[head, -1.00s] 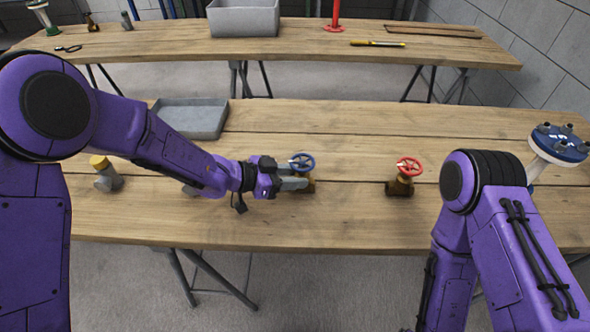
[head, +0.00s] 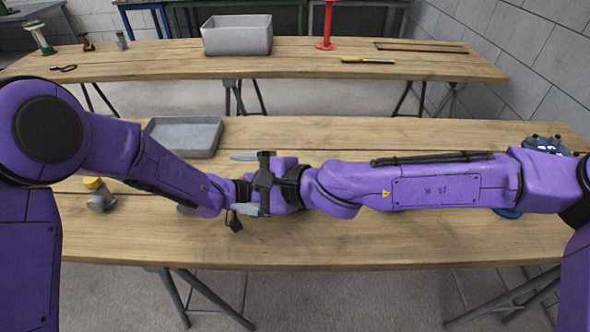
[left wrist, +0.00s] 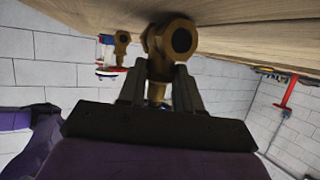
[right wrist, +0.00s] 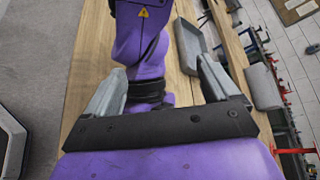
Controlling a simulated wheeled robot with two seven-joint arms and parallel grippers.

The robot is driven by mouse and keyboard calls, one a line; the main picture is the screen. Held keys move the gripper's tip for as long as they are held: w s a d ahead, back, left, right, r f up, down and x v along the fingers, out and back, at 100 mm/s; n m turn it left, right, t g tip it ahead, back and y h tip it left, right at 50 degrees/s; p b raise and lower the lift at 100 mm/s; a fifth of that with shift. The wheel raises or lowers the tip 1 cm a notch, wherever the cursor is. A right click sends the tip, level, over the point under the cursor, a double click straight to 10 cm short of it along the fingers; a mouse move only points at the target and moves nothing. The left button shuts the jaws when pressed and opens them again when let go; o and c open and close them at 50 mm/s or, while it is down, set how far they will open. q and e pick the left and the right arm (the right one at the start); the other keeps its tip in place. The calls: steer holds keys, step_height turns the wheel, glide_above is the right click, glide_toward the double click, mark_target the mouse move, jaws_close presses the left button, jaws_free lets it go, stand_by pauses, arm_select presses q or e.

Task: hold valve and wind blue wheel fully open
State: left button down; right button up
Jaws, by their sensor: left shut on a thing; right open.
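The brass valve (left wrist: 168,50) shows in the left wrist view with my left gripper (left wrist: 157,85) shut on it, one finger on each side. A small bit of the blue wheel (left wrist: 157,103) shows between those fingers; most of it is hidden. In the head view my right arm covers the valve and wheel. My right gripper (head: 238,183) is open and points left over the end of my left arm. In the right wrist view its fingers (right wrist: 160,88) are wide apart, with my left arm's purple and black links between them. The wheel does not show there.
On the table are a grey tray (head: 186,137) and a yellow-capped fitting (head: 99,196). A grey bin (head: 237,37) stands on the rear table.

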steer(key=w+d+r+m+t+h, duration=0.2)
steer(key=w+r+m+t, duration=0.15)
steer(key=w+m, duration=0.45)
steer(key=w+d+f+m+g+h, duration=0.2)
steer(key=w+d+m+h, duration=0.6)
steer(key=m, duration=1.1)
steer(key=s+r+m+g+h, duration=0.15)
steer(key=s+m+g, duration=0.25)
steer(key=m, duration=0.5)
steer(key=s+r+m+g+h, duration=0.1)
steer(key=s+r+m+g, duration=0.25)
steer(key=m, duration=0.45)
steer(key=f, duration=1.2)
steer(key=shift+a, duration=0.3)
steer(key=c, duration=1.1)
